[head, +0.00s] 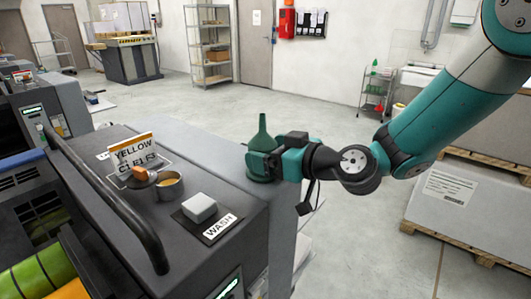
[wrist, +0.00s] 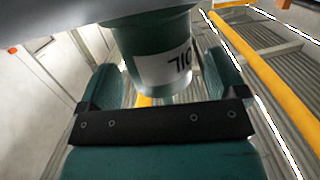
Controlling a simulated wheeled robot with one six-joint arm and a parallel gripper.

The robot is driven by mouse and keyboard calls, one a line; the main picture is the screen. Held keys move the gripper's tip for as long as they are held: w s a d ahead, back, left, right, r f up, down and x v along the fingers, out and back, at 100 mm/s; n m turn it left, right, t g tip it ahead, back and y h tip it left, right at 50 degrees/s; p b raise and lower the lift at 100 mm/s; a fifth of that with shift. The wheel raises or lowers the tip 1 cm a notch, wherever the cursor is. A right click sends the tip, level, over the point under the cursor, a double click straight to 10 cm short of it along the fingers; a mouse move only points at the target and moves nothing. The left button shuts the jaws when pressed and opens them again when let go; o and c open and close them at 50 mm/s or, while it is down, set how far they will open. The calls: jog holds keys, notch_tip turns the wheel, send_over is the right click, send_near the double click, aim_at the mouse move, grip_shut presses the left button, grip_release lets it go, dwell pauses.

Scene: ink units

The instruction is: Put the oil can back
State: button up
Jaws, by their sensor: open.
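The green oil can (head: 262,134), with a tall narrow spout, is upright at the right edge of the grey machine's top (head: 225,160). My gripper (head: 263,164) is open around its lower body, coming from the right. In the wrist view the can (wrist: 150,40) with its white "OIL" label is between the two spread fingers of my gripper (wrist: 163,78). There are visible gaps beside the can. The fingers hide part of the can's base in the head view.
A grey block on a dark pad (head: 199,208) by a "WASH" label, a tin (head: 169,186) and a "YELLOW" sign (head: 134,153) are on the machine top. Open floor lies between.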

jog(key=b+v, duration=0.4)
jog(key=v, duration=0.7)
jog(key=s+a+f+n+g+h, duration=0.1)
jog(key=s+a+f+g+h, duration=0.15)
jog(key=s+g, duration=0.5)
jog(key=s+d+f+m+g+h, duration=0.1)
jog(key=s+d+m+h, duration=0.1)
jog(key=s, duration=0.4)
jog(key=s+d+f+m+g+h, duration=0.1)
jog(key=s+d+m+h, duration=0.1)
jog(key=s+d+h, duration=0.2)
jog(key=s+d, duration=0.2)
jog(key=s, duration=0.1)
jog(key=shift+f, duration=0.25)
jog(key=shift+g, duration=0.25)
